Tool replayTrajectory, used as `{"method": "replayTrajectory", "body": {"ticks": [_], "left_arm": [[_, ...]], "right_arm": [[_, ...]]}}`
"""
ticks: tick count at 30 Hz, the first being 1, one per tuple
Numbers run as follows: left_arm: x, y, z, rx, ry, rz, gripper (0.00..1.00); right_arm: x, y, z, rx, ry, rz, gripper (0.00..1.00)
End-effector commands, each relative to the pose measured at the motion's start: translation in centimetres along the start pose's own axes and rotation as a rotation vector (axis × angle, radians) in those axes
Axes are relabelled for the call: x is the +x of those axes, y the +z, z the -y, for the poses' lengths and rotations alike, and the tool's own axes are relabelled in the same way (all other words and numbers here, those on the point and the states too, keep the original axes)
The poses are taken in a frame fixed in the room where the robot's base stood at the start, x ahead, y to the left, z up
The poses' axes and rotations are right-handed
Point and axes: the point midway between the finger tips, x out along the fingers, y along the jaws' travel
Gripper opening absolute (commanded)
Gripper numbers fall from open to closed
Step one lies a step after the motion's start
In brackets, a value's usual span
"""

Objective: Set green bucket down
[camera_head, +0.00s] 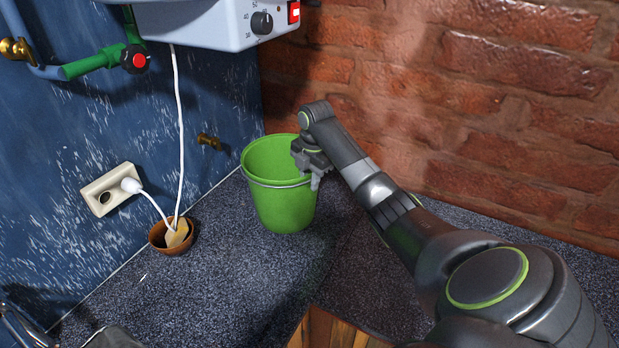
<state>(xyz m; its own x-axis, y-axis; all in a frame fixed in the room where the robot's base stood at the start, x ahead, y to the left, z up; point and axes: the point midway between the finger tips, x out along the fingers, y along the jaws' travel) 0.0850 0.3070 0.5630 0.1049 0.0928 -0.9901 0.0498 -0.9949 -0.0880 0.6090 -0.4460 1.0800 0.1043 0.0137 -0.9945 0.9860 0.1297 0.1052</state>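The green bucket (283,207) is upright in the corner between the blue wall and the brick wall, with a thin metal handle lying around its upper side. Its base looks at or very near the floor; I cannot tell if it touches. My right gripper (315,178) is at the bucket's right rim, with a fingertip showing outside the rim and part of the gripper over the opening. The finger gap is too small and hidden to tell whether it clamps the rim. My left gripper does not show clearly.
A brown pot (158,236) with a sponge-like yellow piece stands left of the bucket. A white cable runs from the wall socket (108,190). A white heater box (215,22) hangs above. A wooden piece (335,330) is at the bottom. Speckled floor (230,280) in front is clear.

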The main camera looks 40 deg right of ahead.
Motion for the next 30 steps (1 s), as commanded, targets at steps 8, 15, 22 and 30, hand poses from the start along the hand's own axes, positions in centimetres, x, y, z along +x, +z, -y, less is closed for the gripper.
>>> {"method": "replayTrajectory", "body": {"ticks": [8,15,22,30], "left_arm": [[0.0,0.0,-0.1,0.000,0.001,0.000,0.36],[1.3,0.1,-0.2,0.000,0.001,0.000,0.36],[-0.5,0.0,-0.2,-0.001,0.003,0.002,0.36],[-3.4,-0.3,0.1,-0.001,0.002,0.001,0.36]], "right_arm": [[-0.1,0.0,0.0,0.000,0.001,0.000,0.25],[-2.8,0.1,-0.1,-0.001,0.006,0.004,0.25],[-8.8,0.1,-0.1,0.001,0.000,0.001,0.25],[-11.4,0.0,-0.1,0.000,0.000,0.000,0.25]]}}
